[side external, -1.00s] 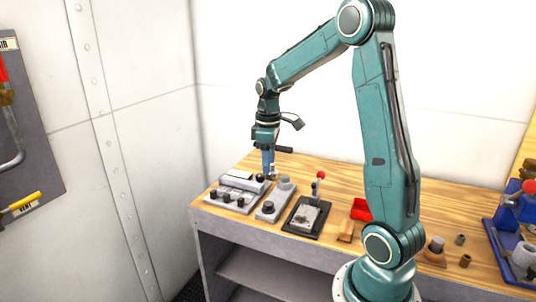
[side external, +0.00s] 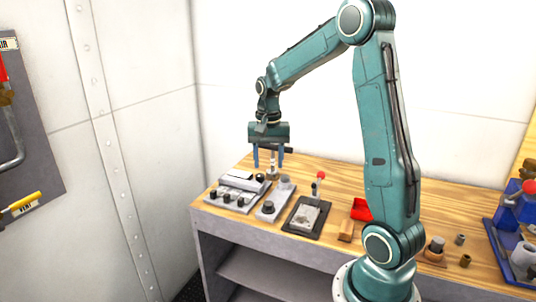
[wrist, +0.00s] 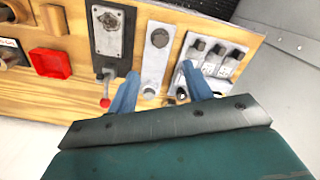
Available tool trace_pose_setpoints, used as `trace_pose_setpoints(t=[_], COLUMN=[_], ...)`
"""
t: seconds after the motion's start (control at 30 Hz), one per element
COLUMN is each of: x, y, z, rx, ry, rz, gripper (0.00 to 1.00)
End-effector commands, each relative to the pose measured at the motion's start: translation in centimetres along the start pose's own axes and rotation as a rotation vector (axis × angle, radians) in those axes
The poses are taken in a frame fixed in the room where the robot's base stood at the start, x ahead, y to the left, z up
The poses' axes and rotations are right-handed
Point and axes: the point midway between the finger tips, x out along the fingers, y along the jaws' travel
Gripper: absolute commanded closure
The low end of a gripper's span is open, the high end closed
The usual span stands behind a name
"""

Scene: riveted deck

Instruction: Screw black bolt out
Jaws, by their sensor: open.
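A light grey plate (side external: 263,215) lies on the bench and carries a dark round bolt-like head (side external: 268,207) near its front end and a grey round piece (side external: 285,182) at its back end. In the wrist view the dark head (wrist: 160,37) is at the upper middle, on the same plate (wrist: 152,68). I take this head for the black bolt. My gripper (side external: 268,164) is open and empty, pointing down above the back of the bench. In the wrist view its blue fingers (wrist: 160,72) are spread on either side of the plate; the dark head appears beyond the fingertips.
A grey panel with several dark knobs (side external: 228,197) stands left of the plate. A dark plate with a red-topped lever (side external: 320,176) is to its right, then a red tray (side external: 361,210). A black bar on a post (side external: 272,172) stands by the fingers.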

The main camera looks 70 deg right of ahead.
Motion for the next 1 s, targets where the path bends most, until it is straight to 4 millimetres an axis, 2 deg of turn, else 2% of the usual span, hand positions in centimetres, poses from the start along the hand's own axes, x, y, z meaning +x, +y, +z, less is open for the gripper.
trace_pose_setpoints(t=[0.2, 0.57, 0.77, 1.0], x=[0.0, 0.3, 1.8, 5.0], y=[0.0, 0.0, 0.0, 0.0], z=[0.0, 0.0, 0.0, 0.1], rx=[0.133, 0.148, 0.147, 0.147], ry=[0.000, -0.001, -0.003, -0.004], rz=[0.000, 0.001, 0.003, 0.003], gripper=[0.50, 0.50, 0.50, 0.50])
